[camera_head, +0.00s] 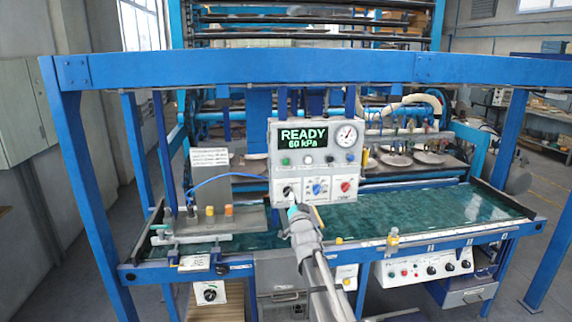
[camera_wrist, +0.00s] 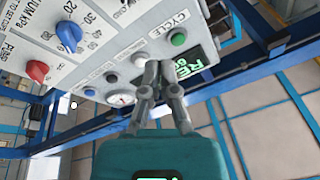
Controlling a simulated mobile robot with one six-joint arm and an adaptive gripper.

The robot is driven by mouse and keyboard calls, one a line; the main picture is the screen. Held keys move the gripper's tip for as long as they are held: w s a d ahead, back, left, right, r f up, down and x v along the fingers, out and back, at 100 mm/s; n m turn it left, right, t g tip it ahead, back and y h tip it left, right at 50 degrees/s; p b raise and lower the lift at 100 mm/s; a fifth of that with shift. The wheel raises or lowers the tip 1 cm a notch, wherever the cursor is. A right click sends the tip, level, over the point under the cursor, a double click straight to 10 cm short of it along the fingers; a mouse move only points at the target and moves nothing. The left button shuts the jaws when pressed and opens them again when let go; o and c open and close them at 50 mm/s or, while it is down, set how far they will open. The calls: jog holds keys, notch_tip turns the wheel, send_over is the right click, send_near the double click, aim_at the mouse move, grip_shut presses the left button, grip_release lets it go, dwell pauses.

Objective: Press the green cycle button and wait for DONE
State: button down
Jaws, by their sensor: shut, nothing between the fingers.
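The grey control panel (camera_head: 262,150) stands at the middle of the machine. Its display (camera_head: 305,138) reads "READY 60 kPa" in green. The green cycle button (camera_head: 286,160) is at the left of the panel's button row. In the wrist view the green button (camera_wrist: 178,39), beside the word CYCLE, is unobstructed. My gripper (camera_wrist: 158,68) is shut and empty. Its fingertips show just beside the green button, over the panel near a white button (camera_wrist: 140,58). Whether they touch the panel cannot be told. In the head view my gripper (camera_head: 294,210) is in front of the panel's lower left.
A blue knob (camera_wrist: 69,36) and a red knob (camera_wrist: 37,71) are on the panel, with a round gauge (camera_head: 346,135). A blue frame beam (camera_head: 300,70) crosses above. The green wet bed (camera_head: 420,210) lies around the panel's base.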

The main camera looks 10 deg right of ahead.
aim_at(286, 161)
notch_tip(286, 161, up, 8)
jog(key=t+y, duration=0.2)
jog(key=t, duration=0.4)
jog(key=shift+a, duration=0.4)
jog(key=shift+w, duration=4.4)
jog(key=shift+w, duration=0.9)
jog(key=shift+s, duration=0.9)
jog(key=shift+s, duration=0.15)
